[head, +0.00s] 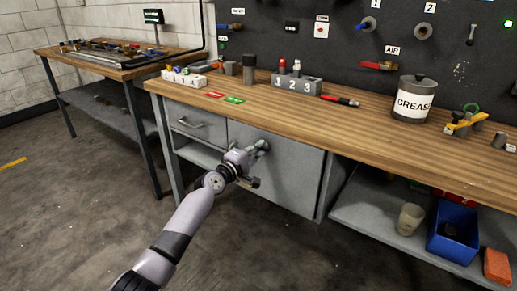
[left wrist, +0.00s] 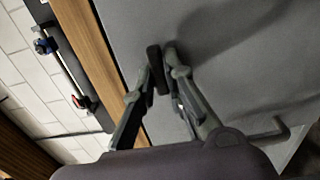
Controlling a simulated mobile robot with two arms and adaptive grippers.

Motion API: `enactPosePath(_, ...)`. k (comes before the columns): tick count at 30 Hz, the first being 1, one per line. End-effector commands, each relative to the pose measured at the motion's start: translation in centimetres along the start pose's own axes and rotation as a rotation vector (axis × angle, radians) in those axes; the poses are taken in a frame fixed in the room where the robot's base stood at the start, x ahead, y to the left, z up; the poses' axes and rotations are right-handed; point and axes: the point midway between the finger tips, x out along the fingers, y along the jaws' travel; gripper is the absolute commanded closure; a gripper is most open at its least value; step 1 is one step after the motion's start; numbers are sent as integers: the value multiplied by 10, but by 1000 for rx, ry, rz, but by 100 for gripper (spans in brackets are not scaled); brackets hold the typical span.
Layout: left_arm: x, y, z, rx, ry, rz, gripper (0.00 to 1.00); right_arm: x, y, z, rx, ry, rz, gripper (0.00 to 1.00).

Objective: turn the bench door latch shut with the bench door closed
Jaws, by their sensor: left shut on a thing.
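The bench door (head: 290,176) is a grey panel under the wooden bench top and looks closed, flush with the bench front. My left gripper (head: 263,147) is at the door's upper left part. In the left wrist view, its fingers (left wrist: 165,75) are shut on a small dark bar, the bench door latch (left wrist: 154,68), standing out from the grey door face (left wrist: 230,60). The bar looks lengthwise along the fingers there. The gripper hides most of the latch in the head view, so its exact turn is hard to tell. My right gripper is not in view.
A drawer with a bar handle (head: 190,122) is left of the door. The bench top (head: 290,100) overhangs above and carries a grease can (head: 412,98) and a numbered block (head: 297,84). An open shelf with a blue bin (head: 453,237) is at right. The floor in front is clear.

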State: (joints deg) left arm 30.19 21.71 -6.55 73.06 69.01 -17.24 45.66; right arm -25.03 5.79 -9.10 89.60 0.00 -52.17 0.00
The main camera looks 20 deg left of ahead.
Motion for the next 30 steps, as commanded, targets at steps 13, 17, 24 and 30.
enactPosePath(13, 0, -1, 0, -3, 0, -2, 79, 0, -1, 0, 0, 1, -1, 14)
enactPosePath(17, 0, -1, 0, -2, 0, -1, 70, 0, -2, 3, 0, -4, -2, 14)
enactPosePath(24, 0, 0, 0, -1, 0, 0, 68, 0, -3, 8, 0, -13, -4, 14)
enactPosePath(30, -5, -1, 0, 0, 0, 0, 68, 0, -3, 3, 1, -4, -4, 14)
